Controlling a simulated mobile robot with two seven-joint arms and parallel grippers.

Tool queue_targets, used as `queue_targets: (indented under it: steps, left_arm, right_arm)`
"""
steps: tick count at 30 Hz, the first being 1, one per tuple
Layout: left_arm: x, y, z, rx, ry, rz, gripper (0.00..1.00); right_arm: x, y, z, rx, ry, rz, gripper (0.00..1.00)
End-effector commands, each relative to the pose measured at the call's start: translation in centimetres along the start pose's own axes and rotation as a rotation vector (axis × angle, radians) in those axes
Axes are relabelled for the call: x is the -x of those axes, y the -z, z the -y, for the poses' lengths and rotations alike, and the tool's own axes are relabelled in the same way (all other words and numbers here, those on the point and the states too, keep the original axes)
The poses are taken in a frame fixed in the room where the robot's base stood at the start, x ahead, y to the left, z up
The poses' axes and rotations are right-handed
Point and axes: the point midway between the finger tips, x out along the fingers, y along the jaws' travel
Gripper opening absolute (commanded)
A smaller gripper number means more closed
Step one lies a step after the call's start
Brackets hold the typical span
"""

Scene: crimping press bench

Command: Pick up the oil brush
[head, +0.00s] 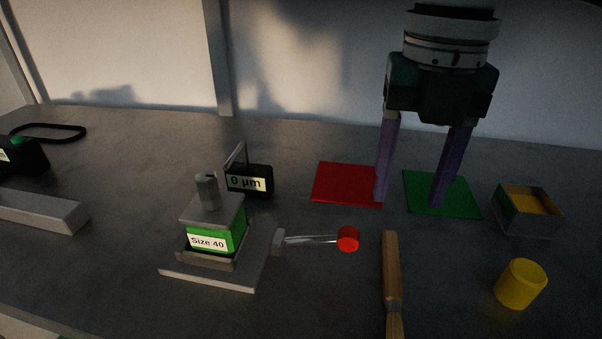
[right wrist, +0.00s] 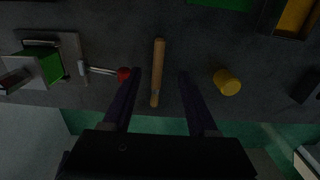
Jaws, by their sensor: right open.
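The oil brush (head: 391,265) lies on the bench with its wooden handle pointing away and its bristle end cut off by the bottom edge of the head view. My right gripper (head: 409,203) is open and empty, pointing down, with its two purple fingers spread. In the head view it appears above the brush's handle end, apart from it. In the right wrist view the brush (right wrist: 158,65) shows between the two fingers, lengthwise, and its lower end is dim. My left gripper is not in view.
The press with a green "Size 40" block (head: 215,238) and red-knobbed lever (head: 347,239) stands left of the brush. A yellow cylinder (head: 521,284) and open box (head: 528,212) are right. Red (head: 345,184) and green (head: 465,200) mats lie behind. A "0 µm" display (head: 250,181) stands behind the press.

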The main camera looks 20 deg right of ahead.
Motion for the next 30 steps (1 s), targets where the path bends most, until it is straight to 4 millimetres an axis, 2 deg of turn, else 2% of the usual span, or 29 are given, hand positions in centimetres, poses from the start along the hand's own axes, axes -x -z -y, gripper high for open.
queue_targets:
  steps: [3,10,18,26,30]
  left_arm:
    - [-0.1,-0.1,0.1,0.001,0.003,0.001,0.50]
    - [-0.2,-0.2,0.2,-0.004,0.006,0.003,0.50]
    - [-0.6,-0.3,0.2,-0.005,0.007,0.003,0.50]
    - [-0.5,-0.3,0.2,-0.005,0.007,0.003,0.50]
    - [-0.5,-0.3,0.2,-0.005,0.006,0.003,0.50]
  right_arm:
    - [-2.0,0.1,0.0,-0.001,0.002,-0.004,0.59]
    - [-4.2,0.3,-0.1,0.000,0.000,-0.002,0.59]
    - [-8.1,0.7,-0.1,-0.001,-0.001,0.000,0.59]
    - [-8.5,0.6,-0.1,-0.001,-0.002,0.003,0.59]
    - [-8.4,0.6,-0.1,-0.001,-0.002,0.003,0.46]
